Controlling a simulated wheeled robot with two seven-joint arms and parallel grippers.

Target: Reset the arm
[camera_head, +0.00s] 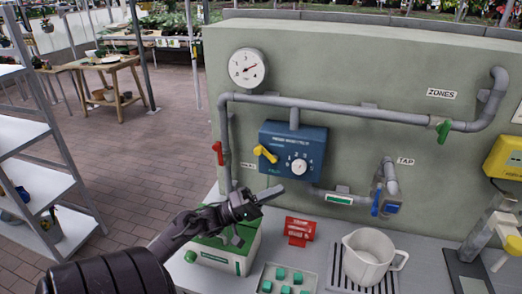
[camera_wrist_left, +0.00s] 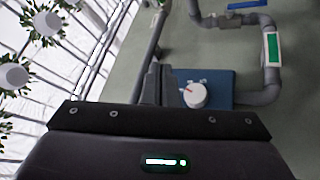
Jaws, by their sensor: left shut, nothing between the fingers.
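My left arm comes in from the lower left in the head view. Its gripper (camera_head: 268,194) is shut and empty, held above the grey counter in front of the wall panel. Its fingers point right, below the blue control box (camera_head: 293,148) with a white dial and a yellow lever. In the left wrist view the shut fingers (camera_wrist_left: 165,84) show in front of the blue box (camera_wrist_left: 219,86) and beside its white dial. My right gripper is in neither view.
A green-and-white box (camera_head: 222,250) stands under my left arm. A red sign (camera_head: 299,230), a tray of green cubes (camera_head: 284,278) and a white jug (camera_head: 368,256) stand on the counter. Grey pipes (camera_head: 340,108) with valves cross the wall. A shelf (camera_head: 40,180) stands at left.

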